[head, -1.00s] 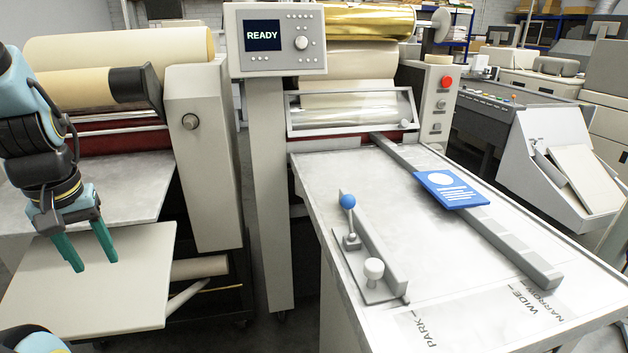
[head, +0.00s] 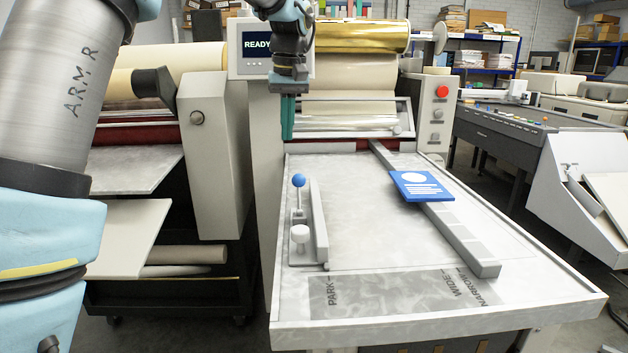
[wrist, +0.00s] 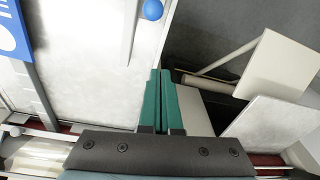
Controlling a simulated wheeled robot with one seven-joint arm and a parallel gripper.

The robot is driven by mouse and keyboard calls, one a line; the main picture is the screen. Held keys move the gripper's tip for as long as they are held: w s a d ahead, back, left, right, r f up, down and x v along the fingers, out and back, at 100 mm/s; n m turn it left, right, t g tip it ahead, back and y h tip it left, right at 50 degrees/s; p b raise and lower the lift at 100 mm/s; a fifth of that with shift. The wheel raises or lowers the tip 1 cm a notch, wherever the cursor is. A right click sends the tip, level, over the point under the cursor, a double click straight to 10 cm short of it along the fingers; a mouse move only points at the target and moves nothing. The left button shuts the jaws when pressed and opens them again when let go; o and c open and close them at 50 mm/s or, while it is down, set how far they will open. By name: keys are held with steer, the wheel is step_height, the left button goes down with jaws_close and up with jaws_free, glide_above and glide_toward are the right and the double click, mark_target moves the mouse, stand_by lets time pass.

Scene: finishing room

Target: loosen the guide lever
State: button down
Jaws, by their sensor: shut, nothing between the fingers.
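The guide lever (head: 299,190) has a blue ball on top and stands upright at the left of the feed table. It rises from the base of the grey side guide (head: 319,225), with a white knob (head: 300,236) in front of it. In the wrist view the blue ball (wrist: 153,9) shows at the top edge. My gripper (head: 287,133) points down above the table's back left edge, behind the lever and apart from it. Its green fingers (wrist: 162,78) are together with nothing between them.
A grey bar (head: 465,241) crosses the table (head: 240,1) on the right, with a blue card (head: 421,186) on it. PARK, WIDE and NARROW marks (head: 410,292) lie at the front. The laminator's control panel (head: 250,66) reads READY behind my gripper.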

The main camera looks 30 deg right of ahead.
mark_target(299, 195)
steer(key=shift+s+d+r, duration=0.25)
steer(key=shift+s+d, duration=0.25)
steer(key=shift+d, duration=0.3)
step_height(299, 195, down, 9)
steer(key=s+a+p, duration=0.1)
steer(key=s+p, duration=0.1)
steer(key=p, duration=0.1)
steer(key=shift+s+p, duration=0.2)
steer(key=shift+p, duration=0.2)
